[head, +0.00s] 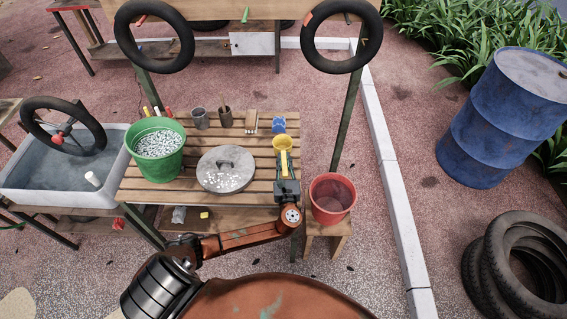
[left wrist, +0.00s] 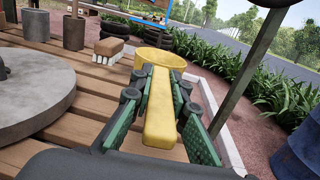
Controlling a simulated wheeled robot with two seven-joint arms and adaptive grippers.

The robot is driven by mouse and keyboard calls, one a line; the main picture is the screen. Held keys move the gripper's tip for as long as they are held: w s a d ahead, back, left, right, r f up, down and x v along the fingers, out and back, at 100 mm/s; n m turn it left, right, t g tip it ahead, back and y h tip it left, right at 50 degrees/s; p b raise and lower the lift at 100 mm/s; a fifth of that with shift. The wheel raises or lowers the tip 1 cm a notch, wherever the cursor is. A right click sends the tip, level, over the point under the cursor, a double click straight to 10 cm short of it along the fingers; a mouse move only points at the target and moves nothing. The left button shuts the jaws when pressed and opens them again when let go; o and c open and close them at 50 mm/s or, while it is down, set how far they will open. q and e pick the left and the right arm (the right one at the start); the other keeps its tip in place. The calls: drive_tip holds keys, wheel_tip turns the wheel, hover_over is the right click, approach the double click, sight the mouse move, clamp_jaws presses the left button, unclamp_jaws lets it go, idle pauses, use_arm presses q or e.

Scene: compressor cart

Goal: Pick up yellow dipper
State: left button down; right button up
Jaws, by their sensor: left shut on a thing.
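The yellow dipper (head: 283,143) has a round cup and a long flat handle. In the head view it is at the right end of the slatted wooden table (head: 190,192). My left gripper (head: 285,172) is shut on its handle. In the left wrist view the handle of the dipper (left wrist: 161,115) runs between the green-padded fingers of the left gripper (left wrist: 160,110), with the cup at the far end. I cannot tell whether the dipper touches the table. My right gripper is not in view.
A green bucket (head: 157,150) of pale pieces, a grey round lid (head: 226,168), cups, a brush (head: 251,122) and a blue item (head: 279,123) are on the table. A red bucket (head: 331,198) stands on a stool to the right. A post (head: 347,120) rises close by.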

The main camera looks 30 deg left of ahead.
sight(284, 170)
use_arm(q)
drive_tip(key=s+d+r, duration=0.1)
drive_tip(key=r, duration=0.1)
drive_tip(key=s+d+r+p, duration=0.1)
drive_tip(key=s+r, duration=0.1)
drive_tip(key=s+d+r, duration=0.1)
drive_tip(key=r, duration=0.1)
drive_tip(key=shift+s+r+p, duration=0.1)
drive_tip(key=shift+s+p, duration=0.15)
drive_tip(key=shift+p, duration=0.15)
drive_tip(key=s+d+r+p, duration=0.1)
drive_tip(key=s+d+r, duration=0.2)
drive_tip(key=s, duration=0.4)
drive_tip(key=shift+d, duration=0.7)
